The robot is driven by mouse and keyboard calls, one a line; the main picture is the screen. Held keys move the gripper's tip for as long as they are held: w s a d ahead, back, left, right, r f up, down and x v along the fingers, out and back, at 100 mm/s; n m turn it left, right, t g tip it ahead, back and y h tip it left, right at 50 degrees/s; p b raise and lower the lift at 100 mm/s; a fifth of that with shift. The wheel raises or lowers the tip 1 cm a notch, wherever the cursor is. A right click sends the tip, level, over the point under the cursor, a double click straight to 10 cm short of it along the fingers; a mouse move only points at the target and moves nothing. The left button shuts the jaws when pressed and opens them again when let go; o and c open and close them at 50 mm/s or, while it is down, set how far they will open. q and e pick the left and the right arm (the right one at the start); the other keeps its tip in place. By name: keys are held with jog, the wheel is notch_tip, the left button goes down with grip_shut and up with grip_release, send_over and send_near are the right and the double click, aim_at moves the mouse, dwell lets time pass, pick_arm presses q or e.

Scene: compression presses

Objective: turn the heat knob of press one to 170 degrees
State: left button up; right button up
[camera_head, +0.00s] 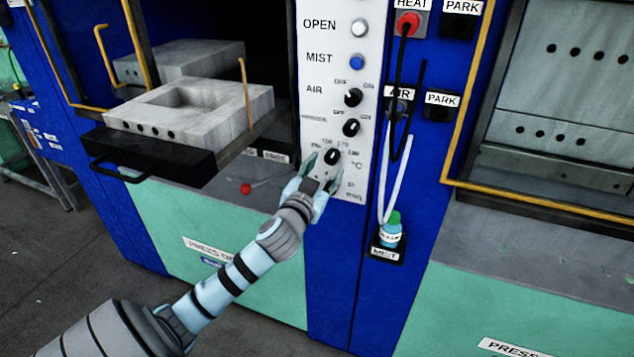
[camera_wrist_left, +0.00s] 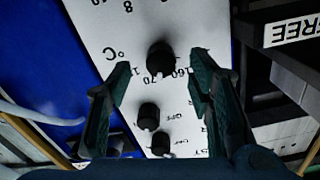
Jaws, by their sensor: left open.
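Press one has a white control panel (camera_head: 338,90) with a black heat knob (camera_head: 332,157) at its lower end, ringed by temperature numbers and a °C mark. My left gripper (camera_head: 322,174) is open in front of this knob, in from below. In the left wrist view, upside down, the heat knob (camera_wrist_left: 160,56) stands between the two dark green fingertips (camera_wrist_left: 162,72), with gaps on both sides. The numbers 160 and 70 (first digit unclear) show beside it. The knob's exact pointer setting is too small to tell. My right gripper is in neither view.
Two other black knobs (camera_head: 352,97) (camera_head: 351,127) sit above the heat knob, with white and blue buttons higher up. A black cable (camera_head: 397,100), white hoses and a mist bottle (camera_head: 390,230) are to the right. A mold block (camera_head: 190,108) on a tray is to the left.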

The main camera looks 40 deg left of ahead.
pick_arm(q)
jog(key=v, duration=0.9)
